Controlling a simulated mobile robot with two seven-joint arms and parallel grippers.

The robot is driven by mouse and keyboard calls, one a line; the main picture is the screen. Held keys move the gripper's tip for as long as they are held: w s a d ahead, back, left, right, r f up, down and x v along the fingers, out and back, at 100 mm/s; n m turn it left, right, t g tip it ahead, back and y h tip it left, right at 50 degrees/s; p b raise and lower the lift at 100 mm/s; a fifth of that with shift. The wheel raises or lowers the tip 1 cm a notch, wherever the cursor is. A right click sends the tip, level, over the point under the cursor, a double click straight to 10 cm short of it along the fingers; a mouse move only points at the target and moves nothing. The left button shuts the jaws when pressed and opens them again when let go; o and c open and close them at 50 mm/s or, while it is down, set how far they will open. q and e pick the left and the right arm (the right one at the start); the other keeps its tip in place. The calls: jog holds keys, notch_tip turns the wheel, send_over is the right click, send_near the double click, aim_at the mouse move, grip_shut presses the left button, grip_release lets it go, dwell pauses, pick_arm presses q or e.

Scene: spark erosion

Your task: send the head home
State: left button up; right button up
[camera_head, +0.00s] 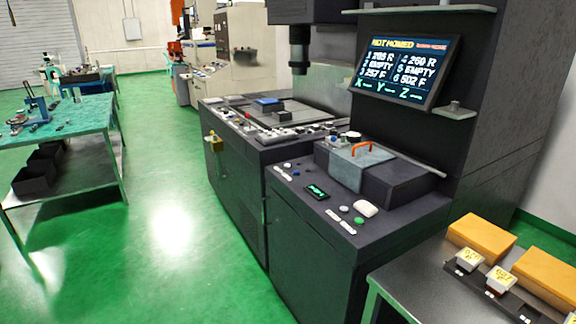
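The dark spark erosion machine (235,180) stands in the middle. Its head (299,48) hangs above the work table (285,117) at the top. The tilted screen (405,72) reads "NOT HOMED", with numbered lines of values, some "EMPTY", and dashes after X, Y and Z. The control ledge (300,210) carries a small lit display (316,192), a green button (359,221), a white rounded piece (366,208), and small blue and white buttons, with labels too small to read. Neither of my grippers is in view.
A side table (425,285) at lower right holds orange blocks (481,236) and small labelled pieces. A green-topped bench (70,120) stands left. The green floor between is clear.

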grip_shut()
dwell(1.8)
